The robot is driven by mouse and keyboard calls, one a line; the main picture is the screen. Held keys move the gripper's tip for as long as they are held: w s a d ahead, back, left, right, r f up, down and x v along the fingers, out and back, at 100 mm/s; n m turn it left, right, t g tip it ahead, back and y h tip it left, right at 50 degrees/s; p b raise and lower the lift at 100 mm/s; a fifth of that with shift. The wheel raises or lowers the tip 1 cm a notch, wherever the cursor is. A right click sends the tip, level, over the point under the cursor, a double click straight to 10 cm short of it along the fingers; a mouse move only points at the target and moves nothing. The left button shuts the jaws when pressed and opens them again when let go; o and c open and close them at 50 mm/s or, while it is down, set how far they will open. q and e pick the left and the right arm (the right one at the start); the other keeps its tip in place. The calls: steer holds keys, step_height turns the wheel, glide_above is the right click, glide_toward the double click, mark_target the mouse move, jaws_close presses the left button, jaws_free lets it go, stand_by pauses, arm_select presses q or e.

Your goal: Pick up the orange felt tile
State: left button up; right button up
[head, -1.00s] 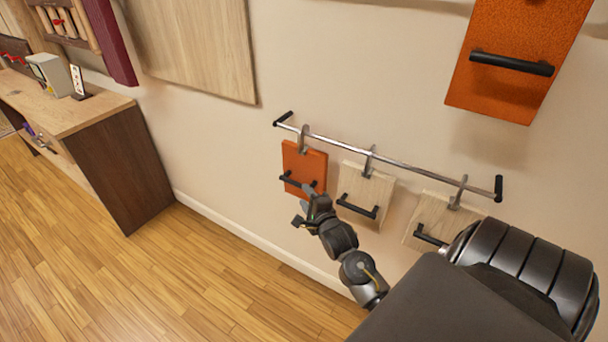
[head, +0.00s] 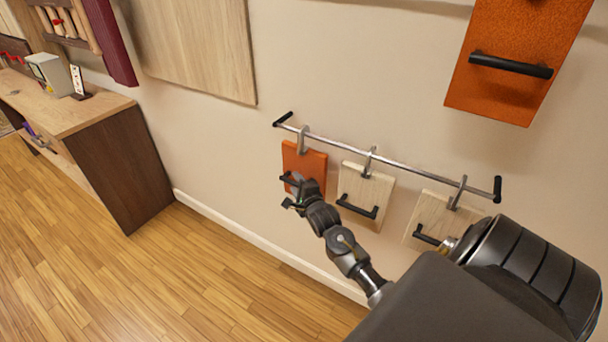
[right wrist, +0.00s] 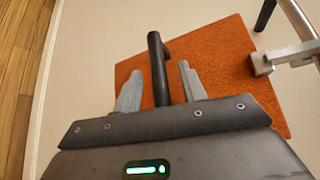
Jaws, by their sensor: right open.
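The small orange felt tile (head: 309,162) hangs from a hook at the left end of a metal rail (head: 400,164) on the wall. It has a black bar handle (head: 286,181), partly hidden by my right gripper in the head view. My right gripper (head: 292,193) is at the tile's lower part. In the right wrist view, the open fingers (right wrist: 160,88) stand either side of the black handle (right wrist: 158,68), with the orange tile (right wrist: 215,60) behind. My left gripper is not in view.
Two pale wood tiles (head: 372,186) and (head: 430,210) with black handles hang to the right. A larger orange panel (head: 515,95) is on the wall above right. A wooden desk (head: 75,112) stands at left; the floor (head: 190,280) between is clear.

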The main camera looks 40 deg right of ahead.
jaws_close()
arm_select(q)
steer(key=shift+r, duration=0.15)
arm_select(e)
steer(key=shift+r, duration=0.15)
